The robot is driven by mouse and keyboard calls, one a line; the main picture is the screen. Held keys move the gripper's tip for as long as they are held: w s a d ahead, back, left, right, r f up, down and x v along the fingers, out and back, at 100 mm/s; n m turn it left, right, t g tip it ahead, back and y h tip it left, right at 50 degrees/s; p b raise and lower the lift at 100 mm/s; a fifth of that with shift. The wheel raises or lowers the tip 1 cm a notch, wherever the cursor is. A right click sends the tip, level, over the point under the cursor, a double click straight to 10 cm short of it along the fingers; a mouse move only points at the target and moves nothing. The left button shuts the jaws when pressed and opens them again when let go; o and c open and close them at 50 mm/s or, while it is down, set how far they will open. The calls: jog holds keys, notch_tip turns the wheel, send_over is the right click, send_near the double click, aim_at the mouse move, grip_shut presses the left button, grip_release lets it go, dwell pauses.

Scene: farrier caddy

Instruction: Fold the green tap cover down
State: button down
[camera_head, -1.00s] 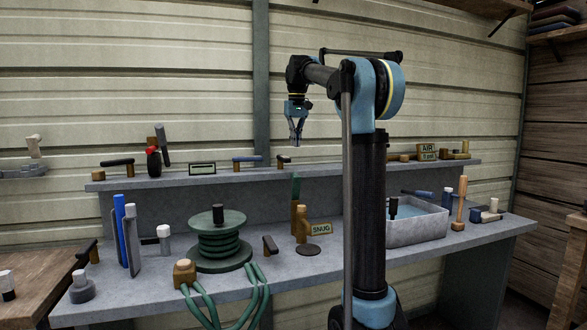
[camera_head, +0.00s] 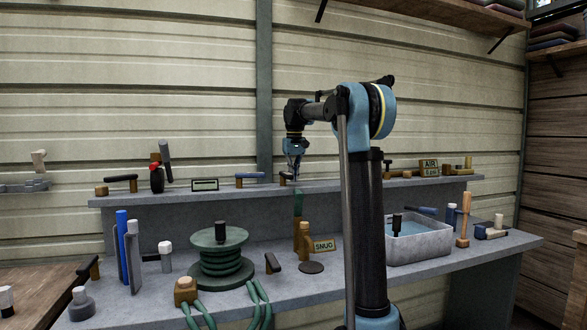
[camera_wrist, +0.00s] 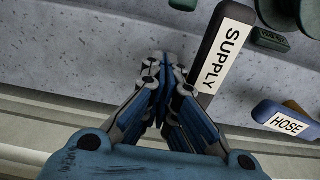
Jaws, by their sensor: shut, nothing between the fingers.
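The green tap cover (camera_head: 298,203) stands upright in the camera_head view, behind the brass tap body (camera_head: 303,238) on the bench. My gripper (camera_head: 295,175) points down in front of the wall, just above the cover's top in that picture. I cannot tell how far apart they are in depth. In the camera_wrist view the gripper's fingertips (camera_wrist: 160,65) are together with nothing held. A dark lever labelled SUPPLY (camera_wrist: 218,45) lies close beside the fingers there; whether they touch it is unclear.
A blue lever labelled HOSE (camera_wrist: 287,120) lies at the right in the camera_wrist view. A SNUG sign (camera_head: 325,245) and a dark round disc (camera_head: 311,267) are near the tap. A green hose reel (camera_head: 220,252) stands left, a grey basin (camera_head: 420,247) right.

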aim_at(296, 188)
jog(key=shift+s+d+f, duration=0.15)
jog(key=shift+s+f, duration=0.15)
jog(key=shift+s, duration=0.3)
jog(key=shift+s+d+f, duration=0.2)
jog(key=shift+s+f, duration=0.15)
jog(key=shift+s, duration=0.25)
jog(key=shift+s+d+f, duration=0.15)
jog(key=shift+s+f, duration=0.15)
jog(key=shift+s, duration=0.3)
